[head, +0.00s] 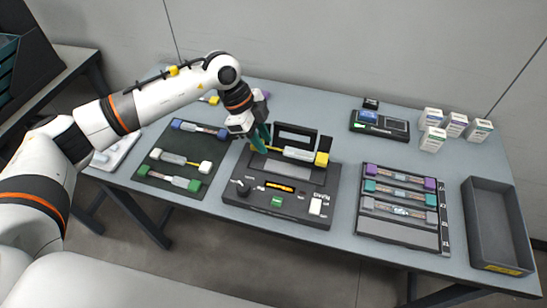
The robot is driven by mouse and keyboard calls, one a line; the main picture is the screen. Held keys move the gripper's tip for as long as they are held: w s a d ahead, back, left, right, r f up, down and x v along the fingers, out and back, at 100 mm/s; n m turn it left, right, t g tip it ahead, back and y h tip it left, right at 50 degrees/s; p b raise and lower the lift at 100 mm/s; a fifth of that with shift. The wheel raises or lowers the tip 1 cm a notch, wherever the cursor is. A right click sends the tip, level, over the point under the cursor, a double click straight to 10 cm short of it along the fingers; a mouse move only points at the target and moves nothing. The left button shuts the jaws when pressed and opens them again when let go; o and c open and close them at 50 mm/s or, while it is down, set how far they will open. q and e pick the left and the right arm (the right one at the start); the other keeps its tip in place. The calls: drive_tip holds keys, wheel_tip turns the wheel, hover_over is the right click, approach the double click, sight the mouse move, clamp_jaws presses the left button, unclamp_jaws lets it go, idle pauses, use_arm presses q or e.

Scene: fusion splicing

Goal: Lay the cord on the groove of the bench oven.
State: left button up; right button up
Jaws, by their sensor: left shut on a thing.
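My left gripper (260,138) is shut on the left end of the cord at the back of the bench oven. The cord (298,153) has a yellow strand, a pale clear sleeve and a yellow block at its right end. It slants slightly down to the right, across the area in front of the raised black lid (296,132). I cannot tell whether it touches the bench oven (240,200) or hangs just above it. The groove itself is not clear to see. My right gripper is not in view.
A dark mat (152,187) with several cords lies left of the oven. A rack (400,237) with purple, teal and grey-ended cords is on the right. A grey bin (478,215), small white boxes (433,138) and a black device (367,123) stand farther right and back.

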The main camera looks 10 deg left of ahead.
sight(263, 163)
use_arm(q)
wheel_tip(263, 163, down, 3)
drive_tip(key=shift+r, duration=0.1)
wheel_tip(263, 163, down, 4)
drive_tip(key=shift+r, duration=0.25)
drive_tip(key=o, duration=1)
drive_tip(key=shift+c, duration=0.2)
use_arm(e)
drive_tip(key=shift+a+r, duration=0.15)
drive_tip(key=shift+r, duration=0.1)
use_arm(q)
drive_tip(key=shift+r, duration=0.1)
drive_tip(key=shift+a+r, duration=0.25)
drive_tip(key=shift+r, duration=0.1)
drive_tip(key=b+v, duration=0.1)
drive_tip(key=v, duration=1)
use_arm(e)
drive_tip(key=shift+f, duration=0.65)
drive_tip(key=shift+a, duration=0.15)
